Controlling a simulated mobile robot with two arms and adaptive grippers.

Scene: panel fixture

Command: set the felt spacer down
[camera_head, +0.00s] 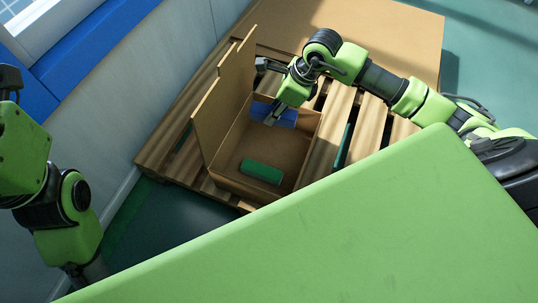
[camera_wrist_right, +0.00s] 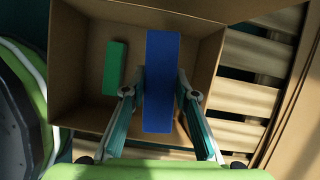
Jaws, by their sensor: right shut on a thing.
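My right gripper (camera_head: 270,92) is shut on a blue block (camera_head: 286,115), likely the felt spacer. It is inside or just over the far end of an open cardboard box (camera_head: 231,187). In the right wrist view the two fingers (camera_wrist_right: 160,92) grip the long sides of the blue block (camera_wrist_right: 161,60). The box floor is below; I cannot tell if the block touches it. A green block (camera_head: 262,171) lies on the box floor near the front, and left of the blue one in the wrist view (camera_wrist_right: 115,66). My left arm shows at the left, its gripper out of view.
The box stands on a wooden pallet (camera_head: 160,150), with raised flaps (camera_head: 222,100) along its left side. Slats show right of the box. A large brown panel (camera_head: 400,40) lies beyond. The box floor between the blocks is clear.

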